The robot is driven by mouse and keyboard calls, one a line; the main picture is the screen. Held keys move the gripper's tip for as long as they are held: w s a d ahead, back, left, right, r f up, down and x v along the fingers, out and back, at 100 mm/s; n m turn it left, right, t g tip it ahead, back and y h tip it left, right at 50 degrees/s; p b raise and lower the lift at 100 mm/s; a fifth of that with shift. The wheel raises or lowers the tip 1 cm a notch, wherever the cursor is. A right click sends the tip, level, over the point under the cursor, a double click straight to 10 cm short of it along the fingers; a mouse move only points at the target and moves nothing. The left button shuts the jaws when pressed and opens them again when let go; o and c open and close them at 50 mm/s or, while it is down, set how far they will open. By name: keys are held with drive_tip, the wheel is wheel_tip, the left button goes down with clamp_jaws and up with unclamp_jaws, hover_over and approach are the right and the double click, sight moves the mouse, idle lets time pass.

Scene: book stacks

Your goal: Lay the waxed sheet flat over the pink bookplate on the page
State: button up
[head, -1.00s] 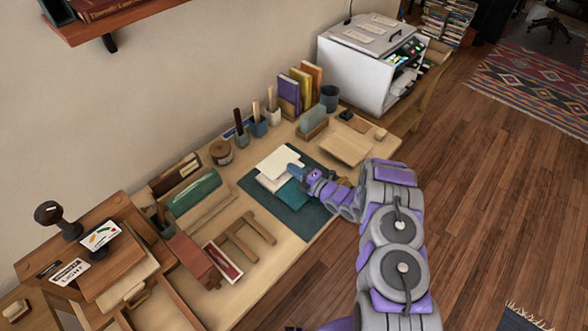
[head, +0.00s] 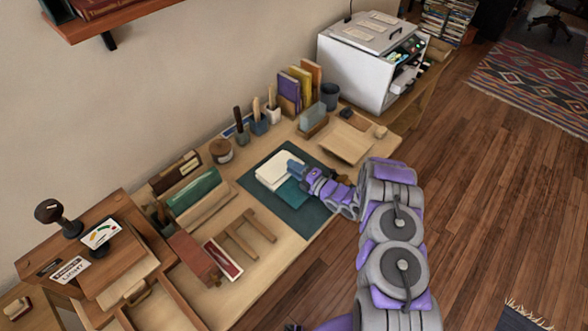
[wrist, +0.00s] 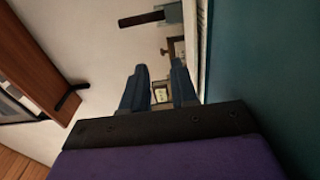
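A pale open book or stack of pages (head: 277,170) lies on the dark green mat (head: 310,222) on the desk, with a teal cover part (head: 292,192) at its lower right. My gripper (head: 295,168) is at the right edge of the pale pages, low over the book. In the wrist view my two blue fingers (wrist: 160,88) stand apart with a visible gap, and I see nothing held between them. I cannot make out the pink bookplate, and I cannot tell the waxed sheet apart from the pale pages.
A wooden stand (head: 245,236) and a red box (head: 195,258) are to the left of the mat. Pen cups (head: 259,124), upright books (head: 290,90) and a wooden tray (head: 345,143) stand behind and right. A white machine (head: 366,65) is at the far end.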

drive_tip(key=shift+r, duration=0.4)
drive_tip(key=p+v, duration=0.2)
drive_tip(key=v, duration=0.9)
drive_tip(key=shift+w, duration=0.2)
drive_tip(key=shift+s+d, duration=0.4)
drive_tip(key=shift+d, duration=0.05)
